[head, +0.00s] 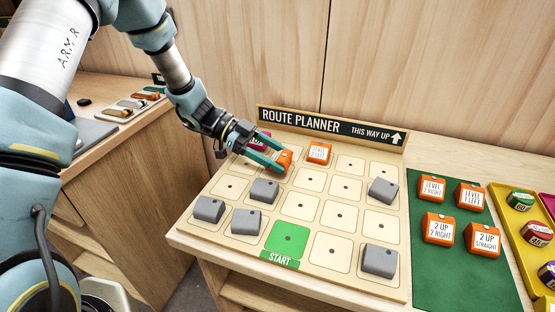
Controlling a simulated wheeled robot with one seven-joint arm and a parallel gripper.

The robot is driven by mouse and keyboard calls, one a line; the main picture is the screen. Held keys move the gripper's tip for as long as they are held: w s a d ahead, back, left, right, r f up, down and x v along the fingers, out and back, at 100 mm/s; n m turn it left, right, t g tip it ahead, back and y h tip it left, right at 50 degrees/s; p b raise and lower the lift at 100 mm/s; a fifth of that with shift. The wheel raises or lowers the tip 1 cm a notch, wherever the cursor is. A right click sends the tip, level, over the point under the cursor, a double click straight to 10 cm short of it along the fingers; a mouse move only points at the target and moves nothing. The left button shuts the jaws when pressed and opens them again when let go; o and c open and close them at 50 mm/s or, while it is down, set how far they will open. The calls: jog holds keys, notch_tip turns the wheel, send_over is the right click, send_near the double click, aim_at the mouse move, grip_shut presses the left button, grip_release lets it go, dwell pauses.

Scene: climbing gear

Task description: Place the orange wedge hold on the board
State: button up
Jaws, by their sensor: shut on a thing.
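My gripper (267,157) reaches over the upper left part of the route planner board (360,286). Its green fingers are shut on an orange wedge hold (284,157), held at or just above the board's surface; I cannot tell whether it touches. Another orange wedge hold (319,152) with a white label sits on the board just to the right of it. A dark pink hold (263,138) shows partly behind my gripper at the board's upper left. Several orange wedge holds (438,229) with labels lie on the green mat (455,287) to the right.
Several grey blocks (247,221) sit on board squares. A green START square (288,238) is at the front. The title panel (330,127) stands along the back edge. A yellow tray (508,222) with colored holds is at far right. Several middle squares are bare.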

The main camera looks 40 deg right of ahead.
jog(key=shift+f, duration=0.75)
jog(key=shift+f, duration=0.2)
jog(key=o, duration=1.4)
